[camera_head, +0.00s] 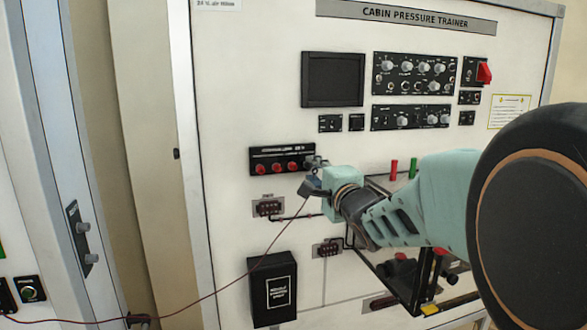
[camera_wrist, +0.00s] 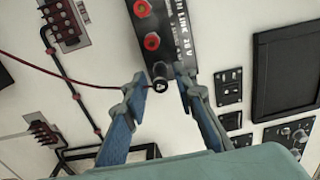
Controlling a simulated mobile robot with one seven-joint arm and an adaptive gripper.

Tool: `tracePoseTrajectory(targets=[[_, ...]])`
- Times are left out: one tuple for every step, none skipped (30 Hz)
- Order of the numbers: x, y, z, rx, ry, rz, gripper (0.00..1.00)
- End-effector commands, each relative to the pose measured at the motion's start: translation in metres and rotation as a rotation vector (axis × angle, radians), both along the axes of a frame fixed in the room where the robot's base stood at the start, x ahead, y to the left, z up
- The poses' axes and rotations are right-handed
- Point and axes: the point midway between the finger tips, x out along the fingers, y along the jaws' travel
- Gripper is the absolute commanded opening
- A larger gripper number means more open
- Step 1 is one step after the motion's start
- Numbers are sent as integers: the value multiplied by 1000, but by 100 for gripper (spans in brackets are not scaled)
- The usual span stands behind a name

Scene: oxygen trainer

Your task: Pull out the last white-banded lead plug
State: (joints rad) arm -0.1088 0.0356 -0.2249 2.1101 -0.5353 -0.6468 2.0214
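A black terminal panel (camera_head: 283,154) with a row of red sockets is on the trainer's front. It also shows in the wrist view (camera_wrist: 178,42). A dark plug (camera_wrist: 159,74) with a small white mark on its end stands at the panel's edge, in line with the red sockets. A thin dark red lead (camera_wrist: 75,77) runs from the left towards it. My gripper (camera_wrist: 163,86) is open, with one finger on each side of the plug and small gaps visible. In the head view my gripper (camera_head: 313,178) is at the panel's right end and hides the plug.
Connector blocks (camera_head: 268,207) and a black box (camera_head: 273,288) are below the panel. Red and green posts (camera_head: 394,170) stand on the right behind my arm. The lead (camera_head: 215,294) hangs across to the lower left. A dark screen (camera_head: 333,79) is above.

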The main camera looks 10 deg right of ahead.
Motion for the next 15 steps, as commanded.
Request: tracePoseTrajectory(targets=[[0,0,0,0,0,0,25],[0,0,0,0,0,0,25],[0,0,0,0,0,0,25],[0,0,0,0,0,0,23],[0,0,0,0,0,0,20],[0,0,0,0,0,0,15],[0,0,0,0,0,0,12],[0,0,0,0,0,0,9],[0,0,0,0,0,-1,4],[0,0,0,0,0,-1,1],[0,0,0,0,0,-1,0],[0,0,0,0,0,-1,0],[0,0,0,0,0,-1,0],[0,0,0,0,0,-1,0],[0,0,0,0,0,-1,0]])
